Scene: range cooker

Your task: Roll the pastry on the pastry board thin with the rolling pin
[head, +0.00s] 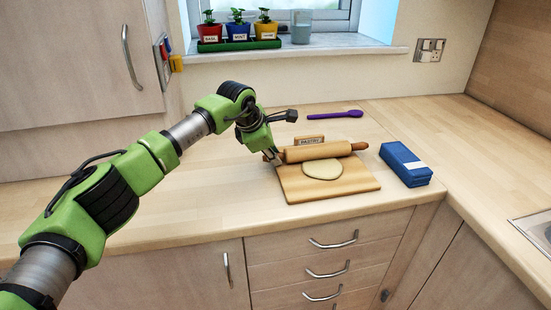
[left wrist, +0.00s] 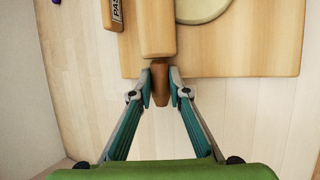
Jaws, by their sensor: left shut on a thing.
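The wooden rolling pin (head: 318,151) lies across the back part of the pastry board (head: 300,190), behind the pale round pastry (head: 323,169). My left gripper (head: 273,157) is at the pin's left end. In the left wrist view its two fingers (left wrist: 160,82) are closed around the pin's handle (left wrist: 160,92). The pin's barrel (left wrist: 157,30) extends away from the fingers, next to the pastry (left wrist: 200,8) on the board (left wrist: 240,40). I cannot tell whether the pin touches the pastry. My right gripper is not in view.
A wooden block labelled PASTRY (head: 309,140) stands just behind the pin. A blue packet (head: 405,164) lies right of the board, and a purple spoon (head: 335,114) lies at the back. Potted herbs (head: 238,27) stand on the windowsill. The worktop left of the board is clear.

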